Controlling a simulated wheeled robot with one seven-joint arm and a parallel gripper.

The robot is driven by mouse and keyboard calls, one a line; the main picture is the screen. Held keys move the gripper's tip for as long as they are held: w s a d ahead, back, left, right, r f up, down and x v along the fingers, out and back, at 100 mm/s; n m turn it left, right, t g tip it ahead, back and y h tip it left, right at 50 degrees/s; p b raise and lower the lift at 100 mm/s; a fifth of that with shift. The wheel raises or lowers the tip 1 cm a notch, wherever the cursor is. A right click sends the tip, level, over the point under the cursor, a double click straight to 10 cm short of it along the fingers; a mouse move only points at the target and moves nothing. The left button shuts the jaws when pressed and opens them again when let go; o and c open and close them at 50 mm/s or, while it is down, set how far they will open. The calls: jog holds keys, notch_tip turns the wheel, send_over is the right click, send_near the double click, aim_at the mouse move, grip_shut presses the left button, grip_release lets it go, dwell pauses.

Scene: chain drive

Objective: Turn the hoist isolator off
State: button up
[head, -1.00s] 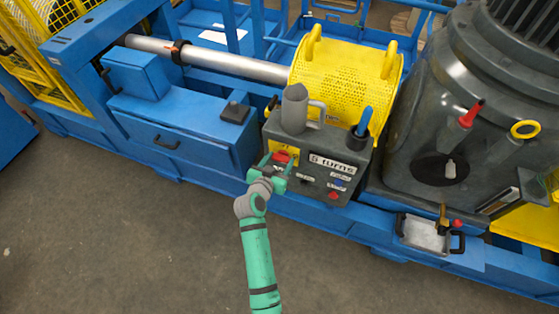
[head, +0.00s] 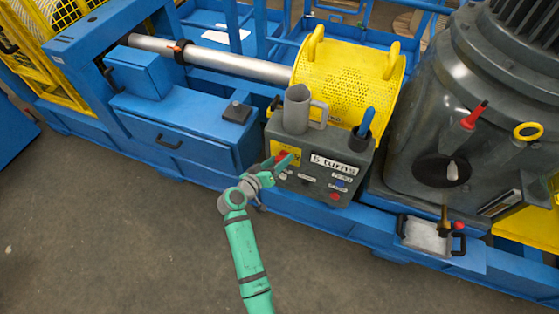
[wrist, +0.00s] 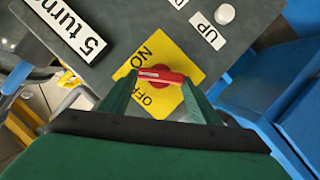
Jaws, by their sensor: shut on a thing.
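The hoist isolator is a red rotary handle (wrist: 165,76) on a yellow plate (wrist: 178,54) marked ON and OFF, on the front of a dark grey control box (head: 330,188). In the wrist view the lettering is upside down, and a pale mark lies on the handle's left part. My gripper (wrist: 160,80) has one green finger at each end of the handle and is shut on it. In the head view my gripper (head: 277,165) reaches the box from the lower left, tilted, and partly covers the handle and plate.
A "5 turns" label (head: 334,164) and small controls, including a red button (head: 335,197), sit right of the isolator. A grey mug (head: 297,110) and a dark cup (head: 361,137) with a blue-handled item stand on top. Floor (head: 130,240) in front is clear.

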jog(key=n, duration=0.1)
jog(key=n+h, duration=0.2)
jog(key=n, duration=0.1)
jog(key=shift+a+f+t, duration=0.3)
jog(key=shift+f+t, duration=0.05)
jog(key=shift+t, duration=0.05)
jog(key=n, duration=0.1)
jog(key=n+h, duration=0.1)
jog(key=n+t, duration=0.1)
jog(key=n, duration=0.1)
jog(key=shift+a+f+h, duration=0.1)
jog(key=shift+f+h, duration=0.2)
jog(key=shift+h, duration=0.1)
jog(key=shift+n, duration=0.4)
jog(key=o, duration=1)
jog(key=shift+w, duration=0.1)
jog(key=shift+o, duration=0.2)
jog(key=v, duration=1)
jog(key=shift+s+a, duration=0.25)
jog(key=shift+s, duration=0.1)
jog(key=shift+f, duration=0.1)
